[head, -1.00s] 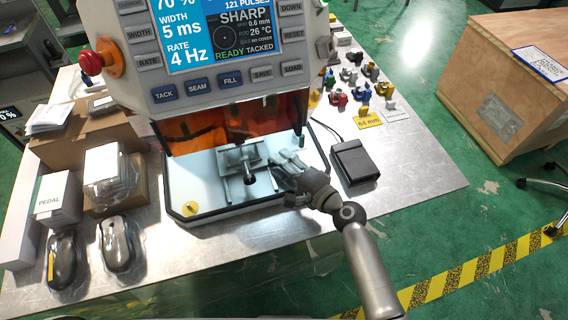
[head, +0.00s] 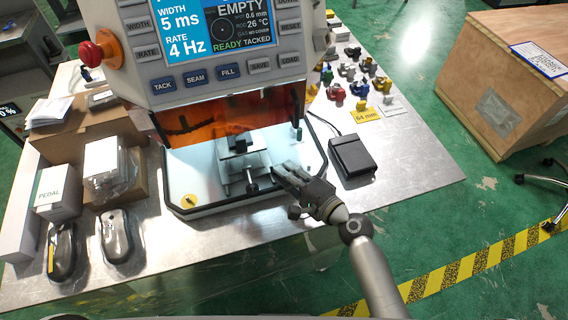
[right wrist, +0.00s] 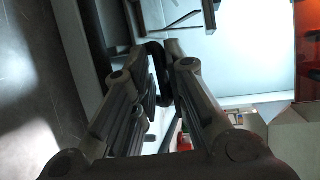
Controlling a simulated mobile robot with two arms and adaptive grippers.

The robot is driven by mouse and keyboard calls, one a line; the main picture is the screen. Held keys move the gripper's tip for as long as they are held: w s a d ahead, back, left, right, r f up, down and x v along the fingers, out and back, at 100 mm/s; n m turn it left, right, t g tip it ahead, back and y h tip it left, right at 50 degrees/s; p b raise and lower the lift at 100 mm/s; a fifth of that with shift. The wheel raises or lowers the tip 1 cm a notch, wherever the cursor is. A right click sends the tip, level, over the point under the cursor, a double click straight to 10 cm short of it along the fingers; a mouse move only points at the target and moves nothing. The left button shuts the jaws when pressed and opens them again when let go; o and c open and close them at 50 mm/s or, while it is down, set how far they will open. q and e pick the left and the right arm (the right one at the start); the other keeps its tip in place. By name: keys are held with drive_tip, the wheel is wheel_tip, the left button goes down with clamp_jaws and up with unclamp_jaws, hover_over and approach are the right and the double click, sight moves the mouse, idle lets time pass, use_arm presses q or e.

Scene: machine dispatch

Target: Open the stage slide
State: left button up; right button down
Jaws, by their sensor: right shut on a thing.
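The stage slide (head: 236,162) is a grey metal stage with a dark block on top. It sits on the white base plate (head: 205,188) under the welder's amber shield (head: 225,122). A dark round-ended knob (head: 252,188) sticks out at its front. My right gripper (head: 277,171) reaches in from the lower right to the right side of the stage. In the right wrist view its fingers (right wrist: 164,75) are shut around a dark curved handle (right wrist: 158,55). The fingers partly hide the handle. My left gripper is in neither view.
A black pedal (head: 352,157) with a cable lies right of the machine. Coloured parts and a yellow 64 mm card (head: 366,115) lie behind it. Boxes (head: 57,192) and two wrapped dark items (head: 115,236) stand at left. The front right of the metal table is bare.

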drive_tip(key=s+d, duration=0.1)
drive_tip(key=s, duration=0.2)
drive_tip(key=s+d+b, duration=0.1)
drive_tip(key=s, duration=0.4)
drive_tip(key=shift+s+d+r, duration=0.1)
drive_tip(key=shift+s+d, duration=0.25)
drive_tip(key=shift+d, duration=0.05)
drive_tip(key=shift+s+d+r, duration=0.15)
drive_tip(key=shift+s+d, duration=0.05)
drive_tip(key=shift+s, duration=0.3)
drive_tip(key=c, duration=1.7)
unclamp_jaws()
drive_tip(key=shift+o, duration=0.9)
drive_tip(key=shift+s, duration=0.1)
drive_tip(key=shift+s+d, duration=0.35)
drive_tip(key=shift+s, duration=0.05)
drive_tip(key=v, duration=1.1)
